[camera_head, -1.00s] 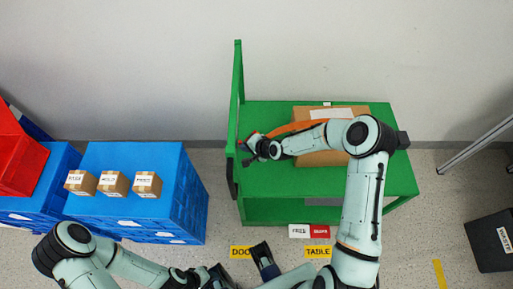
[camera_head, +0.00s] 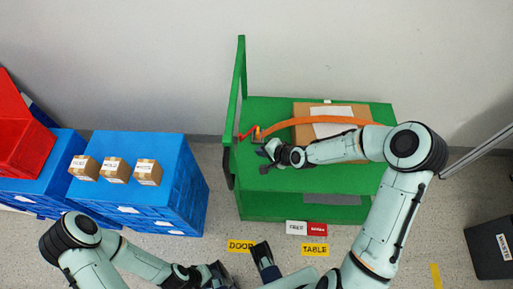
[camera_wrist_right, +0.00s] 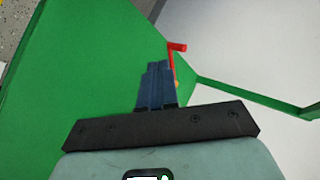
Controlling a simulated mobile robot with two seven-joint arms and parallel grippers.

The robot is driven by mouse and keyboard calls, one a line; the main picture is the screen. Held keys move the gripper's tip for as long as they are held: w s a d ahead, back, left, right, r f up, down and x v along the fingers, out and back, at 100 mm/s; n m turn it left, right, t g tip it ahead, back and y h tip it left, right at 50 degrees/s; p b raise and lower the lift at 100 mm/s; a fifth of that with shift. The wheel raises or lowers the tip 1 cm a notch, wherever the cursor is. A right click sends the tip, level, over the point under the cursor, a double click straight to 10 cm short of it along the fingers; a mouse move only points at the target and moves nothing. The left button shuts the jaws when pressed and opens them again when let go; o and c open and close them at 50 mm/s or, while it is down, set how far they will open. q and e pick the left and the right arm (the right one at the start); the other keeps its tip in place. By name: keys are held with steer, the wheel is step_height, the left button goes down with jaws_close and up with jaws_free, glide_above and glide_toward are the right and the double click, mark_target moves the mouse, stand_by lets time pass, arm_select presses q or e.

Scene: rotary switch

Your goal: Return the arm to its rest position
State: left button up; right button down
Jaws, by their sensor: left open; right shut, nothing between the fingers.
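My right gripper (camera_head: 266,150) is over the green cart top, just in front of a small red handle (camera_head: 246,134) with an orange part beside it. In the right wrist view, the blue fingers of the right gripper (camera_wrist_right: 158,66) are together and empty. The red handle (camera_wrist_right: 174,50) shows just past the fingertips; I cannot tell whether they touch. My right arm reaches back across the cart's right side. My left gripper (camera_head: 215,271) is low in the head view, open and partly cut off by the bottom edge.
The green cart (camera_head: 280,208) has an upright frame at its left and carries a cardboard box (camera_head: 305,133) with an orange strip (camera_head: 345,120) across it. Blue crates (camera_head: 150,205) with several small boxes stand left. A black bin (camera_head: 490,245) stands right. The floor before the cart has labels.

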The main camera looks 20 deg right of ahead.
arm_select(q)
steer(key=shift+r, duration=0.1)
arm_select(e)
steer(key=shift+s+d+r, duration=0.1)
steer(key=shift+s+r, duration=0.3)
steer(key=shift+s, duration=0.05)
arm_select(q)
steer(key=shift+s, duration=0.1)
arm_select(e)
steer(key=s+a+f+n+g+p, duration=0.2)
steer(key=s+a+f, duration=0.15)
steer(key=s, duration=0.25)
steer(key=s+a+f+n+g+p, duration=0.1)
steer(key=s+a+f+g+p, duration=0.1)
steer(key=s+f, duration=0.3)
arm_select(q)
step_height(320, 180, up, 7)
steer(key=w+p, duration=0.2)
steer(key=shift+w+p, duration=0.35)
steer(key=shift+p, duration=0.05)
arm_select(e)
steer(key=s+f+n+g, duration=0.2)
steer(key=s, duration=0.6)
steer(key=s+a+f+n+g+h, duration=0.1)
steer(key=s+f+n+g, duration=0.1)
steer(key=s, duration=0.7)
steer(key=shift+f+n+g, duration=0.15)
steer(key=shift+n+g, duration=0.45)
